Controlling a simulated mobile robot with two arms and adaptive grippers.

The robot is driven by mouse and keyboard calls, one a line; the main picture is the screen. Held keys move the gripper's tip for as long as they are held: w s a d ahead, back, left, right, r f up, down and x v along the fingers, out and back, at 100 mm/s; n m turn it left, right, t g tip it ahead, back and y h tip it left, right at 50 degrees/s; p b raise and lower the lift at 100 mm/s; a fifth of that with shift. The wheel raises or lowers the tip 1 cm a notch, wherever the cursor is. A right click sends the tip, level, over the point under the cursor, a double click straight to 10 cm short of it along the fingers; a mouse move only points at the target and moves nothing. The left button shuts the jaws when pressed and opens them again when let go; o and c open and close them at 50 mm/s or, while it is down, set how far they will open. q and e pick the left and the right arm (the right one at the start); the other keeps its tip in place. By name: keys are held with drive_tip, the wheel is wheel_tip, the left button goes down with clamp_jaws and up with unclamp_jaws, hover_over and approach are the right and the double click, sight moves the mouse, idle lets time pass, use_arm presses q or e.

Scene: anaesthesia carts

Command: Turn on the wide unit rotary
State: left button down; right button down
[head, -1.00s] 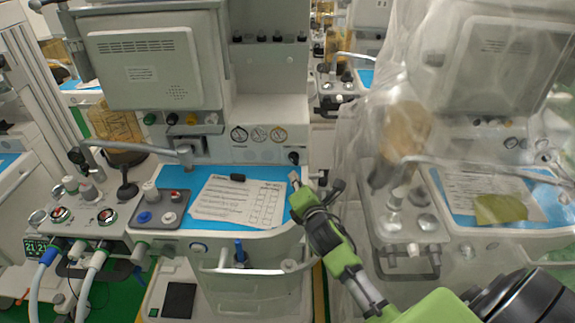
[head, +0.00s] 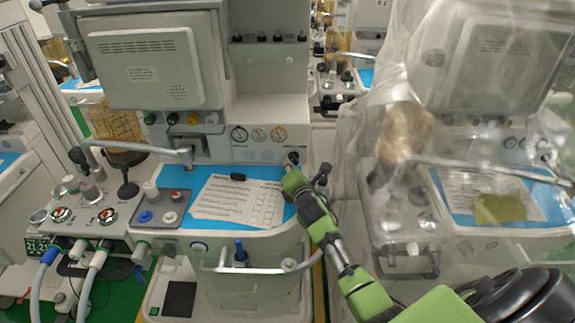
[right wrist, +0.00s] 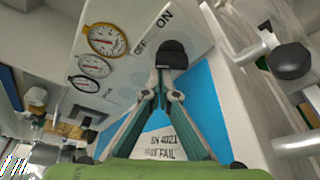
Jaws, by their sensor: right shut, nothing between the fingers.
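The rotary is a black knob (head: 293,157) on the front panel of the middle anaesthesia cart, right of three round gauges. In the right wrist view the knob (right wrist: 173,53) sits beside the printed words OFF and ON. My right gripper (head: 287,166) is just below and in front of the knob in the head view. In the right wrist view its fingertips (right wrist: 163,76) are closed together at the knob's lower edge, with nothing between them. I cannot tell whether they touch it. My left gripper is not in view.
A blue work surface (head: 175,182) with a paper sheet (head: 240,200) lies below the panel. A cart under clear plastic (head: 350,150) stands close on the right. A rail (head: 265,268) crosses the middle cart's front.

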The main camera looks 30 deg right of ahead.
drive_tip(key=shift+r+m+t+b, duration=0.15)
drive_tip(key=shift+m+t+b, duration=0.3)
drive_tip(key=shift+m, duration=0.25)
idle(0.3)
drive_tip(key=shift+s+d+m+t+b, duration=0.15)
drive_tip(key=shift+m+t+b, duration=0.2)
drive_tip(key=shift+m+b, duration=0.8)
drive_tip(key=m, duration=0.1)
drive_tip(key=m+b, duration=0.1)
drive_tip(key=shift+d+r+m+t, duration=0.1)
drive_tip(key=shift+r+m+t, duration=0.2)
drive_tip(key=shift+m+t, duration=0.1)
drive_tip(key=shift+s+d+r, duration=0.1)
drive_tip(key=shift+d+r, duration=0.05)
drive_tip(key=shift+r, duration=0.1)
drive_tip(key=shift+b, duration=0.3)
drive_tip(key=shift+s, duration=0.6)
drive_tip(key=v, duration=0.6)
drive_tip(key=shift+s, duration=0.2)
